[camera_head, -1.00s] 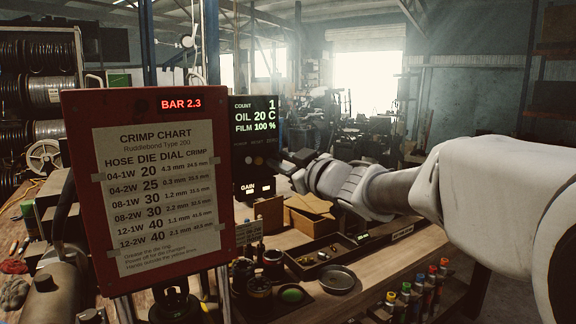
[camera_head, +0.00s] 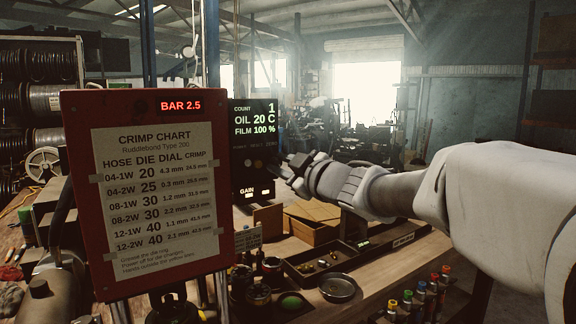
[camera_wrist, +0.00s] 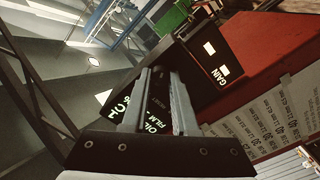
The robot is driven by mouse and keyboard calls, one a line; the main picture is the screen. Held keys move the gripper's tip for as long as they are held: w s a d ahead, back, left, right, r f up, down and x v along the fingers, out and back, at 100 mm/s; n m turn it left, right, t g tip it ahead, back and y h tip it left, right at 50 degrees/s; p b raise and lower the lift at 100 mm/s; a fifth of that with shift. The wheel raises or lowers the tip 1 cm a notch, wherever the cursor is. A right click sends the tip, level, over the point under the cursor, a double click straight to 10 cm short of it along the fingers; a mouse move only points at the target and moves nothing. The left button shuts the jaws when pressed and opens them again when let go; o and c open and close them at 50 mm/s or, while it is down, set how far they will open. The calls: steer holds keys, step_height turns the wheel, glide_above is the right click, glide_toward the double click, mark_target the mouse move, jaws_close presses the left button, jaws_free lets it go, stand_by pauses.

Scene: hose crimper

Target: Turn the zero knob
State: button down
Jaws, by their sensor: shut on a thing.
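The black display panel (camera_head: 252,118) stands behind the red crimp chart board. It reads COUNT 1, OIL 20 C, FILM 100 % and GAIN, with small knobs (camera_head: 257,162) in a row beneath the text. My gripper (camera_head: 277,165) is at the right end of that row, and its fingers are shut. The zero knob itself is hidden behind the fingertips, so I cannot see the grip directly. In the wrist view the closed fingers (camera_wrist: 160,80) reach to the panel face (camera_wrist: 192,78), where parts of OIL and FILM show beside them.
The red chart board (camera_head: 75,190) reads BAR 2.5 at its top and stands close to the left of the panel. Cardboard boxes (camera_head: 312,230), a parts tray (camera_head: 300,270) and a round dish (camera_head: 338,288) sit on the bench below my arm.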

steer(key=c, duration=1)
jaws_free()
steer(key=v, duration=1.7)
steer(key=shift+s+d, duration=0.2)
